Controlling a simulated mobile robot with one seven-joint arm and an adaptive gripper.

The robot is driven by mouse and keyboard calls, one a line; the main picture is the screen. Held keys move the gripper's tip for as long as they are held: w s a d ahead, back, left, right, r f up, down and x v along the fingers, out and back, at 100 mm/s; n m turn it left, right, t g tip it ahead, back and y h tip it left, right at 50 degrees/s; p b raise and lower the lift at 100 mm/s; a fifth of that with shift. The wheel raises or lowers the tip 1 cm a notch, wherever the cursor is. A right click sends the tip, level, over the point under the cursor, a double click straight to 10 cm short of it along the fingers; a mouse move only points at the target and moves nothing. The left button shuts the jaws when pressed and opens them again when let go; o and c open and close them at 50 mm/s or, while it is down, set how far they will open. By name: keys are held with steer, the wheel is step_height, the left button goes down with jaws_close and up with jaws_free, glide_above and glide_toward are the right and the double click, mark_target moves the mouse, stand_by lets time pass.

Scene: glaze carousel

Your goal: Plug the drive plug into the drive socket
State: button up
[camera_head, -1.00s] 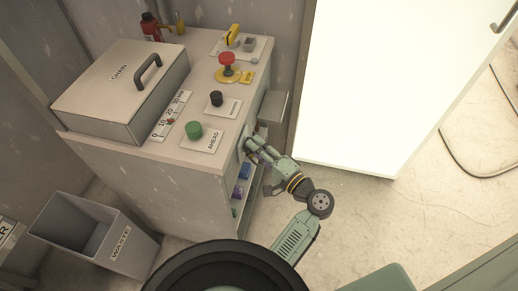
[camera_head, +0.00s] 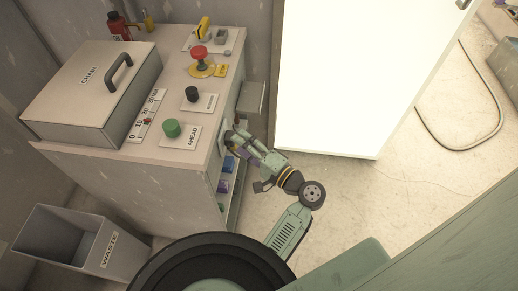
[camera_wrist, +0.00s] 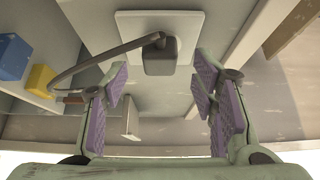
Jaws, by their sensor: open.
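In the wrist view a dark grey plug-like block (camera_wrist: 160,60) sits against a pale plate (camera_wrist: 128,24), with a grey cable (camera_wrist: 100,62) curving from it to the left. I take these for the drive plug and drive socket; how deeply the plug sits I cannot tell. My gripper (camera_wrist: 160,86) is open, its purple-padded fingers on either side of the space below the block, with nothing visibly held between them.
The console (camera_head: 190,147) carries a green AHEAD button (camera_head: 172,128), a dark knob (camera_head: 192,94), a red stop button (camera_head: 199,53) and the CHAIN box (camera_head: 90,85). A WASTE bin (camera_head: 120,255) stands front left. A blue block (camera_wrist: 14,56) and yellow block (camera_wrist: 40,80) lie on a side shelf.

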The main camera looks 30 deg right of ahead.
steer(key=v, duration=0.9)
steer(key=shift+s, duration=0.3)
steer(key=shift+d, duration=0.15)
